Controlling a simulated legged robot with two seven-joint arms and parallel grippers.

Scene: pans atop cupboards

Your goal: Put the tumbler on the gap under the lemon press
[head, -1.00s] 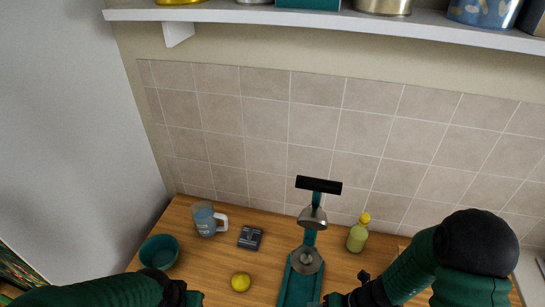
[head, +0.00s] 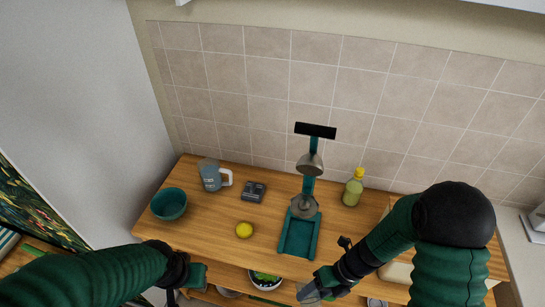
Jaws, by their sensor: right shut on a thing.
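The lemon press (head: 299,237) stands on the wooden counter, with a teal base and column, metal cups and a black T-handle. The gap under its cups, over the teal base, looks empty. My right gripper (head: 325,286) is low in front of the press, below the counter's front edge in the picture. It is shut on a greyish, glass-like thing (head: 308,293), which looks like the tumbler; the fingers hide part of it. My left gripper (head: 188,277) is at the lower left, away from the press, with nothing visible in it; its opening is unclear.
On the counter are a teal bowl (head: 169,204), a blue-grey mug (head: 211,176), a small dark device (head: 253,191), a lemon (head: 244,230) and a yellow-capped bottle (head: 353,188). A bowl with green contents (head: 265,281) sits on a lower shelf. Tiled wall behind.

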